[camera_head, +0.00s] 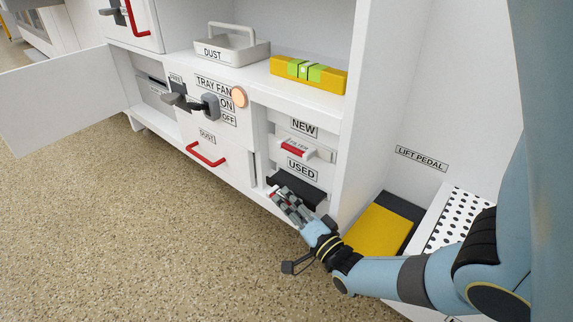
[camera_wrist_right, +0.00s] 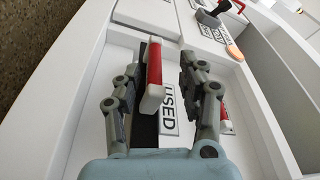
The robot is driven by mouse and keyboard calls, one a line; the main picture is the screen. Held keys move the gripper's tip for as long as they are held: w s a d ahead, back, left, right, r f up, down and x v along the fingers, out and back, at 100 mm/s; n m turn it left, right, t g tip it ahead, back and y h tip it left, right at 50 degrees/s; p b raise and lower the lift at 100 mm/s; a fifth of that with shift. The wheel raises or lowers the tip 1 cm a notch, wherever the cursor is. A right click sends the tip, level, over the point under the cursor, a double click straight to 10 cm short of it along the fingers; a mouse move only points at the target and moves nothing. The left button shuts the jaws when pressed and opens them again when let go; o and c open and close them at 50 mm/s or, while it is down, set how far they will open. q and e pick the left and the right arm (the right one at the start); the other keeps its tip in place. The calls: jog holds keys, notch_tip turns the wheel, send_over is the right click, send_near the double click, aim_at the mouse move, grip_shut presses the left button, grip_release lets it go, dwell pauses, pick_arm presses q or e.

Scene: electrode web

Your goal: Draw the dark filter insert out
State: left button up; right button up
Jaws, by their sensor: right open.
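The dark filter insert (camera_head: 297,188) sits in the slot under the USED label (camera_head: 302,169), low in the white cabinet. In the right wrist view it shows as a dark strip (camera_wrist_right: 145,122) with a red-and-white handle (camera_wrist_right: 153,78) in front. My right gripper (camera_head: 283,196) is at this slot and partly hides the insert in the head view. In the wrist view its fingers (camera_wrist_right: 160,68) are open, one on each side of the red handle, with a gap visible on the right. My left gripper is not in view.
A filter with a red handle (camera_head: 297,150) sits under the NEW label, just above. A yellow pedal (camera_head: 378,232) and perforated white panel (camera_head: 458,218) lie to the right. A red-handled dust drawer (camera_head: 206,154) and an open door (camera_head: 62,98) are left. The front floor is clear.

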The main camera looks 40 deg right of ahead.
jog(key=s+a+f, duration=0.1)
jog(key=s, duration=1)
jog(key=shift+s+a+f, duration=0.15)
jog(key=shift+a, duration=0.15)
